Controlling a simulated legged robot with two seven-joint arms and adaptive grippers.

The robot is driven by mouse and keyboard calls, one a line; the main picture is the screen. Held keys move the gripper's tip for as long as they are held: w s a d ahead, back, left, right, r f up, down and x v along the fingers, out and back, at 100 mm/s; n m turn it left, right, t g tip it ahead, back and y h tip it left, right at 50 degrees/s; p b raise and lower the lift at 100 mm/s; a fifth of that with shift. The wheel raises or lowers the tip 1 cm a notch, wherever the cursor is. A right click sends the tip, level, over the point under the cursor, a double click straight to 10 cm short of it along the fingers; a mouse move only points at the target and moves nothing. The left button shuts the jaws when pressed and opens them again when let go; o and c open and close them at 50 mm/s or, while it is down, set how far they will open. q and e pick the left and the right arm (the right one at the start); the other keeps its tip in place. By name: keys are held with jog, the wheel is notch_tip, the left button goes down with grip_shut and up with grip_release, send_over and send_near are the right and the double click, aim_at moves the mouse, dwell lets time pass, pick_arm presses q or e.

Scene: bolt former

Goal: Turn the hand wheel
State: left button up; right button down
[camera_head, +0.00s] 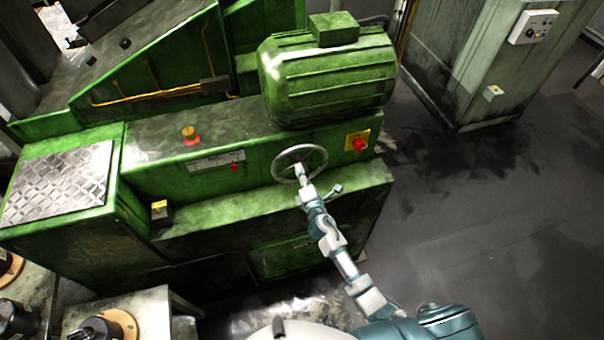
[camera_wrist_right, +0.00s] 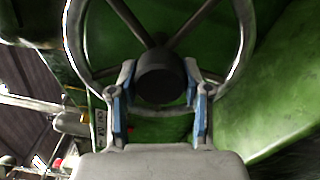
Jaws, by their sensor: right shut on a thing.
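The hand wheel (camera_head: 319,152) is a silver ring with spokes on the front of the green machine. In the right wrist view the hand wheel (camera_wrist_right: 243,40) fills the upper part, with a dark round hub (camera_wrist_right: 160,77) at its centre. My right gripper (camera_head: 299,170) reaches the wheel from below. In the wrist view my right gripper (camera_wrist_right: 161,95) has its two fingers on either side of the hub, shut on the wheel at its middle. The exact finger contact is partly hidden. My left gripper is not in view.
The green machine (camera_head: 220,215) carries a large ribbed motor (camera_head: 330,80) above the wheel. A red button on a yellow plate (camera_head: 358,142) sits right of the wheel, and a red-and-yellow button (camera_head: 190,134) sits left. A grey cabinet (camera_head: 470,60) stands back right. The floor at right is clear.

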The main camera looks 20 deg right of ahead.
jog(key=shift+d+f, duration=0.1)
jog(key=shift+f, duration=0.05)
jog(key=c, duration=0.6)
grip_release()
jog(key=shift+o, duration=0.4)
jog(key=shift+w, duration=0.2)
jog(key=shift+s, duration=0.1)
jog(key=s, duration=1.1)
jog(key=shift+s+d, duration=0.25)
jog(key=shift+s, duration=0.15)
